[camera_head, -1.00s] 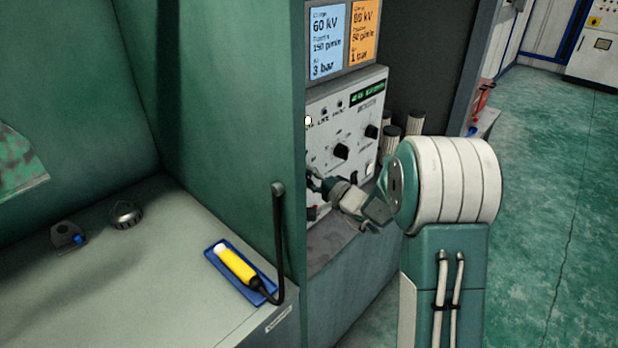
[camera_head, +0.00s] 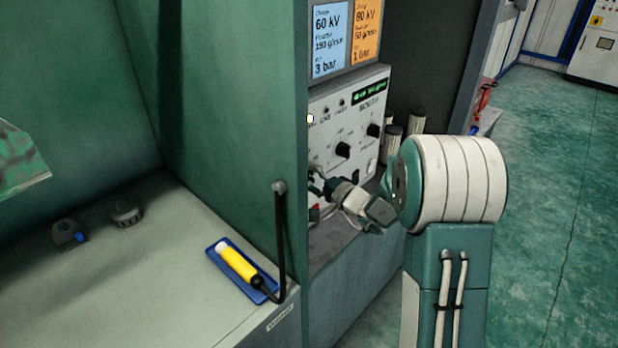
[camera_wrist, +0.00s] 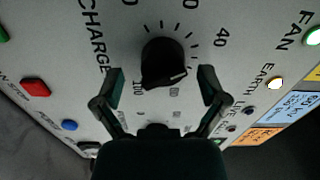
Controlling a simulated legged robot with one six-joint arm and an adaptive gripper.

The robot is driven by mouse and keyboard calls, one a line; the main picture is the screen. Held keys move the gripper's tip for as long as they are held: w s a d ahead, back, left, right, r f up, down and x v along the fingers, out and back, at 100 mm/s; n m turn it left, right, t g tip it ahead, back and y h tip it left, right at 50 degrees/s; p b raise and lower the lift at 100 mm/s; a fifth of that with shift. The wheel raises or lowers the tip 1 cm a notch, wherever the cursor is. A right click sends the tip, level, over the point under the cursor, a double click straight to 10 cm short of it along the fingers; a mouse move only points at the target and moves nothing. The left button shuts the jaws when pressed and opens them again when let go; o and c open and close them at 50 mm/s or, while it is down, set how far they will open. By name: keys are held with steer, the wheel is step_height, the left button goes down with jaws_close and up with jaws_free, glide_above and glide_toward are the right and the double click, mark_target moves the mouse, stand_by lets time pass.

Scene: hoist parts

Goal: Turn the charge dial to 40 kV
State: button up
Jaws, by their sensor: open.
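The charge dial (camera_wrist: 163,60) is a round black knob on the pale control panel, beside the word CHARGE in the wrist view. A white mark on its rim points to the lower right, near a blurred number. The 40 label (camera_wrist: 222,37) is at the upper right of the dial. My gripper (camera_wrist: 162,73) is open, with one finger on each side of the dial's lower part. I cannot tell whether either finger touches it. In the head view my gripper (camera_head: 318,182) is at the panel's left part, and the charge dial cannot be made out there.
The panel (camera_head: 325,135) also has two black knobs, the middle one (camera_head: 343,150) and the right one (camera_head: 373,131). A red button (camera_wrist: 36,87) and a blue button (camera_wrist: 69,125) lie left of the dial. Blue and orange setting cards (camera_head: 330,38) hang above. A green wall (camera_head: 235,120) stands left.

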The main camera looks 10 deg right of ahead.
steer(key=v, duration=1.1)
steer(key=shift+s, duration=0.1)
